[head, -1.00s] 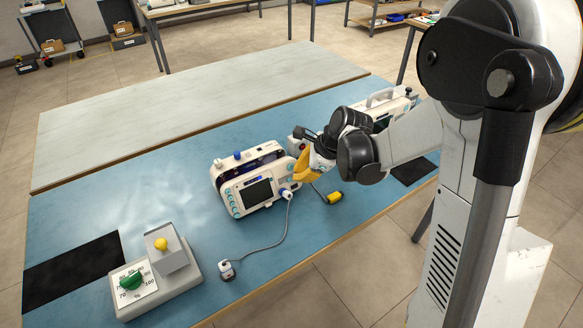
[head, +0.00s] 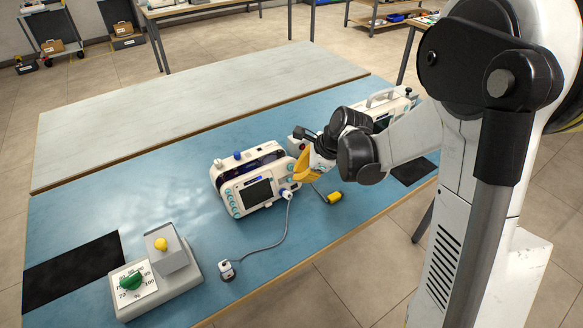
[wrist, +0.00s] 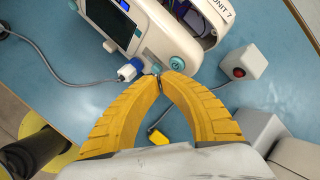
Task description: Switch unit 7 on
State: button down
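Unit 7 (head: 243,196) is a cream monitor with a dark screen, teal buttons and a blue knob on top, standing on the blue mat. In the wrist view its side carries the label "UNIT 7" (wrist: 217,12). A teal power button (wrist: 176,63) sits on its front lower corner. My gripper (wrist: 161,80) has yellow fingers with their tips together, nothing seen between them. The tips are just below the power button in the picture, very close to it; I cannot tell whether they touch. In the head view my gripper (head: 297,175) is at the unit's right side.
A blue-and-white plug (wrist: 128,71) with a grey cable is beside the fingertips. A white box with a red button (wrist: 239,72) lies right of unit 7. A yellow clip (head: 334,197) and white probe (head: 227,270) lie on the mat. A tester (head: 160,277) stands front left.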

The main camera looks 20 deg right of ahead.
jog(key=shift+w+a+f+b, duration=0.25)
jog(key=shift+w+f+b, duration=0.1)
jog(key=shift+w+b, duration=0.25)
dwell(1.6)
jog(key=shift+r, duration=0.1)
jog(key=shift+s+d+r+p, duration=0.25)
jog(key=shift+s+r+p, duration=0.1)
jog(key=shift+s, duration=0.3)
jog(key=s, duration=0.1)
jog(key=s+d+r+p, duration=0.1)
jog(key=s, duration=0.1)
jog(key=s+r, duration=0.1)
jog(key=shift+s+d+p, duration=0.15)
jog(key=shift+d+p, duration=0.05)
jog(key=shift+p, duration=0.15)
dwell(0.5)
